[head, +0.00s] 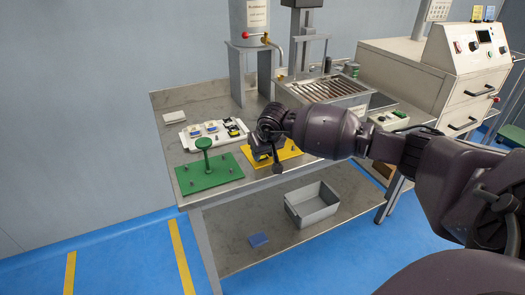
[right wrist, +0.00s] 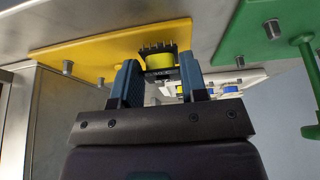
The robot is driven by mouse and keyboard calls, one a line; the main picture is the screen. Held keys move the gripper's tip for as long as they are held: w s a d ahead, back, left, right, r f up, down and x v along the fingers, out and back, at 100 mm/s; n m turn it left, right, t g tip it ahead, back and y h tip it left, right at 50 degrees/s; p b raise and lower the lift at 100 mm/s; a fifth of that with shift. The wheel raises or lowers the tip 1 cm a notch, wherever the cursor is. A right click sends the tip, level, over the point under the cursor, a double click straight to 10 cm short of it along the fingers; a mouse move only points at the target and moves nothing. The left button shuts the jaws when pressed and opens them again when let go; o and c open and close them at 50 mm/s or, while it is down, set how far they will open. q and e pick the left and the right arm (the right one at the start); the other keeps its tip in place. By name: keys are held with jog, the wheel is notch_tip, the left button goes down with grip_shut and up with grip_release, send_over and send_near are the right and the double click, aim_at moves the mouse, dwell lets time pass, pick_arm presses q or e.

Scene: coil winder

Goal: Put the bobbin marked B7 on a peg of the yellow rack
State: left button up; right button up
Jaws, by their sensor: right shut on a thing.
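A bobbin with a yellow winding and dark pins (right wrist: 157,61) sits between the two blue fingers of my right gripper (right wrist: 160,75), which is shut on it. Its dark face carries small pale lettering, too small to read surely. The yellow rack (right wrist: 98,50) is a flat plate with short grey pegs, just beyond and to the left of the bobbin in the right wrist view. In the head view my right gripper (head: 267,154) is over the left part of the yellow rack (head: 292,153) and hides much of it and the bobbin. My left gripper is not in view.
A green rack (head: 192,183) with pegs and a tall green post (head: 205,155) stands left of the yellow one. Behind it is a white tray (head: 190,143) with other bobbins. A grey bin (head: 313,214) and blue block (head: 258,240) are on the lower shelf.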

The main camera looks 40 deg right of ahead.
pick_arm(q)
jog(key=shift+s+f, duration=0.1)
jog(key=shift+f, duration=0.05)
pick_arm(e)
jog(key=shift+f, duration=0.35)
jog(key=o, duration=1)
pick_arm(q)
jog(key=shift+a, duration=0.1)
pick_arm(e)
jog(key=shift+r, duration=0.35)
jog(key=p+v, duration=0.1)
jog(key=v, duration=0.4)
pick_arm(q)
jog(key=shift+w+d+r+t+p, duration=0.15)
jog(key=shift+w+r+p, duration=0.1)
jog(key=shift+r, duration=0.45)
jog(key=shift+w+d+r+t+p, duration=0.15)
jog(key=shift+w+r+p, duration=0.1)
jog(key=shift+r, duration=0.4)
pick_arm(e)
jog(key=shift+v, duration=2.65)
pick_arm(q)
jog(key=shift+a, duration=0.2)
pick_arm(e)
jog(key=shift+s+f, duration=0.1)
jog(key=shift+s, duration=0.05)
